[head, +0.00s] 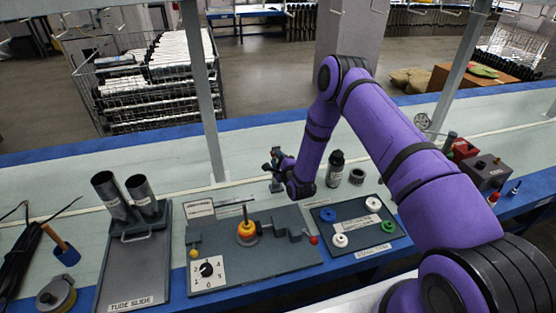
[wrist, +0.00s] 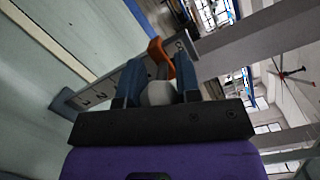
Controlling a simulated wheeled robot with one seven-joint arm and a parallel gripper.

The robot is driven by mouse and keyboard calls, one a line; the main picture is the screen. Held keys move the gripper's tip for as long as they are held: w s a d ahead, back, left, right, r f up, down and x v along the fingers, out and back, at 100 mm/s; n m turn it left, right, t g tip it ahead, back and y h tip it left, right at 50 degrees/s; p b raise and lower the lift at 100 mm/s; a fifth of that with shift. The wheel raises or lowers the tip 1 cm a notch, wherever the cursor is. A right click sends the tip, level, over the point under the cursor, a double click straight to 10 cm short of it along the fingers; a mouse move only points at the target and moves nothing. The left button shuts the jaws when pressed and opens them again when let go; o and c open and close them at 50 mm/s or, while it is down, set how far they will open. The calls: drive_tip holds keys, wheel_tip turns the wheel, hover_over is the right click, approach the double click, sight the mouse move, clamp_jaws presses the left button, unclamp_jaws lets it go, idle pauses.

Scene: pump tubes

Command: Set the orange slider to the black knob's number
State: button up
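The black knob (head: 207,269) sits on a white numbered dial (head: 216,279) at the panel's front left in the head view. The number it points to is too small to read. The orange slider (wrist: 157,48) shows in the wrist view on a grey bar (wrist: 88,98) with printed numbers, near the bar's upper right end. My gripper (wrist: 158,66) is open, its two blue fingers apart with the slider between or just beyond their tips; contact is unclear. A pale rounded part shows between the fingers. In the head view my gripper (head: 276,166) is behind the panel.
The grey panel (head: 270,262) also carries a yellow-orange stack on a rod (head: 246,229) and a red-ended lever (head: 313,240). A tube slide (head: 133,265) stands left. A board with colored rings (head: 352,243) and a dark bottle (head: 335,169) are right of the panel.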

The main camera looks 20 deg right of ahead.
clamp_jaws()
wheel_tip(320, 180, down, 12)
drive_tip(key=shift+f, duration=0.15)
drive_tip(key=o, duration=0.8)
unclamp_jaws()
drive_tip(key=shift+o, duration=0.2)
